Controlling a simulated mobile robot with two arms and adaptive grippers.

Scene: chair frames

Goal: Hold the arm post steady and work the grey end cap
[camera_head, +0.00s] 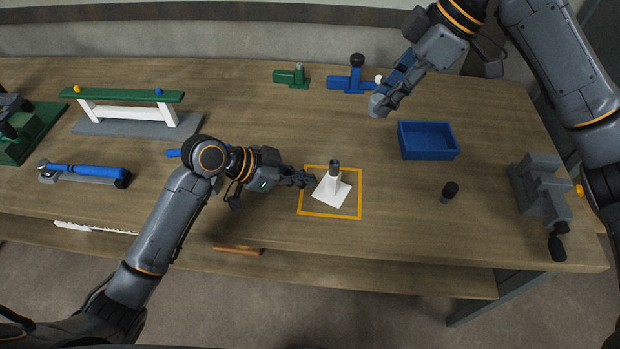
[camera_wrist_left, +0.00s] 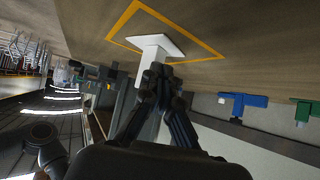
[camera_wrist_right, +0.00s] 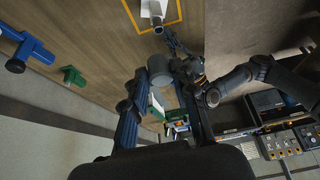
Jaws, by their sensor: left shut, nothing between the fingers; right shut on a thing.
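The arm post (camera_head: 331,188) is white with a dark grey top and stands upright on a square white base inside the orange outline. It shows in the left wrist view (camera_wrist_left: 153,42) and at the top of the right wrist view (camera_wrist_right: 150,8). My left gripper (camera_head: 307,180) is shut beside the post, on its left, with nothing between its fingers; whether they touch the post I cannot tell. My right gripper (camera_head: 384,98) is shut on the grey end cap (camera_head: 377,106), a round grey piece held in the air behind and right of the post. The cap also shows in the right wrist view (camera_wrist_right: 159,70).
A blue tray (camera_head: 429,154) and a small black-topped piece (camera_head: 450,191) lie right of the post. A grey vise (camera_head: 540,188) stands at the right edge. Green (camera_head: 291,77) and blue (camera_head: 350,83) fixtures stand at the back.

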